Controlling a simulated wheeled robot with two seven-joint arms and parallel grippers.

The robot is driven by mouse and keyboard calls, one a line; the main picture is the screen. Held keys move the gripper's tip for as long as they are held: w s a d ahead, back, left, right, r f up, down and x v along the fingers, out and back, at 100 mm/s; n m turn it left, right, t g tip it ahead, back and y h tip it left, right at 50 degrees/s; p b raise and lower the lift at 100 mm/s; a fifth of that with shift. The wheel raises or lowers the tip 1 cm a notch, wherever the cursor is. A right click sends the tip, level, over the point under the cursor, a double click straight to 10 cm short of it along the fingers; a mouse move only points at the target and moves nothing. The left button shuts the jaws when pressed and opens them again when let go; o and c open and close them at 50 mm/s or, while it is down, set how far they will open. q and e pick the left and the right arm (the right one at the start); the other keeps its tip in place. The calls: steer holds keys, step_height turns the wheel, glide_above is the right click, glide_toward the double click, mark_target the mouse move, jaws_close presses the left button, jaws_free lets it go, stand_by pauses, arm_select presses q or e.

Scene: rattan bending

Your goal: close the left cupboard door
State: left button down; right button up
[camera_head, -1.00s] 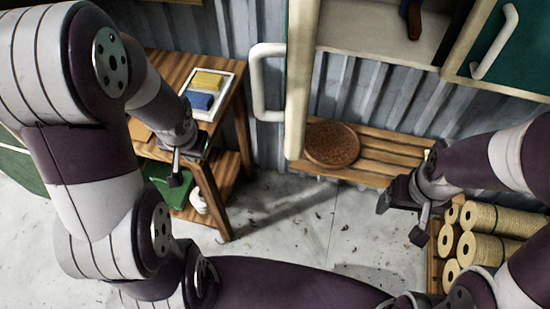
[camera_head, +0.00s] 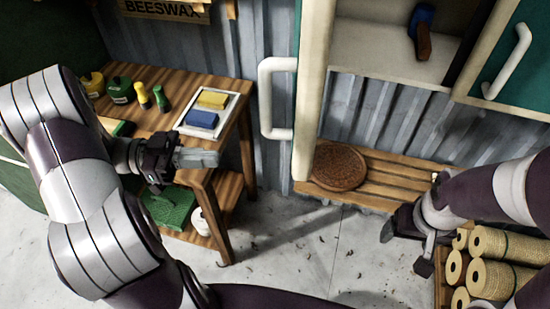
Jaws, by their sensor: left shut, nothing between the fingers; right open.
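The left cupboard door (camera_head: 313,90) stands open, seen nearly edge-on, with a white U-shaped handle (camera_head: 266,98) on its left side. The cupboard (camera_head: 385,50) is open behind it, and a blue-headed tool with a brown handle (camera_head: 423,35) sits inside. My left gripper (camera_head: 212,158) is shut and empty, left of the handle and apart from it, over the wooden table's edge. My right gripper (camera_head: 405,235) is at the lower right, below the slatted bench; its fingers are dark and partly hidden, and it is open, away from the door.
The right cupboard door (camera_head: 518,65) is green with a white handle. A wooden table (camera_head: 228,135) at left holds a white tray with yellow and blue blocks, bottles and jars. A slatted bench (camera_head: 385,175) bears a round woven mat (camera_head: 339,167). Rattan rolls (camera_head: 500,247) lie lower right.

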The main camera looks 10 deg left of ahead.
arm_select(q)
steer(key=w+d+p, duration=0.2)
steer(key=d+p, duration=0.1)
steer(key=d, duration=1)
steer(key=shift+w+p, duration=0.35)
steer(key=shift+p, duration=0.05)
steer(key=shift+d, duration=0.1)
